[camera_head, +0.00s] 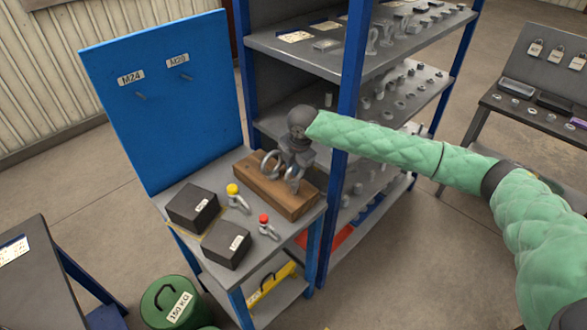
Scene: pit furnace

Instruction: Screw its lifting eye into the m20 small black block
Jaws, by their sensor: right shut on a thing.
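Two black blocks with white labels stand on the small grey table: a rear left block (190,208) and a front right block (227,245). Their labels are too small to read, so I cannot tell which is M20. A wooden block (279,192) at the back of the table carries grey metal lifting eyes (270,163). My right gripper (295,172) points down over the wooden block, shut on a lifting eye. The fingers hide much of that eye, and I cannot tell whether it is clear of the wood. My left gripper is not in view.
Shackles with a yellow pin (235,195) and a red pin (264,224) lie between the blocks and the wood. A blue panel (165,95) labelled M24 and M20 stands behind. A crowded shelf rack (349,100) rises close right. A green 150 KG weight (172,303) stands below.

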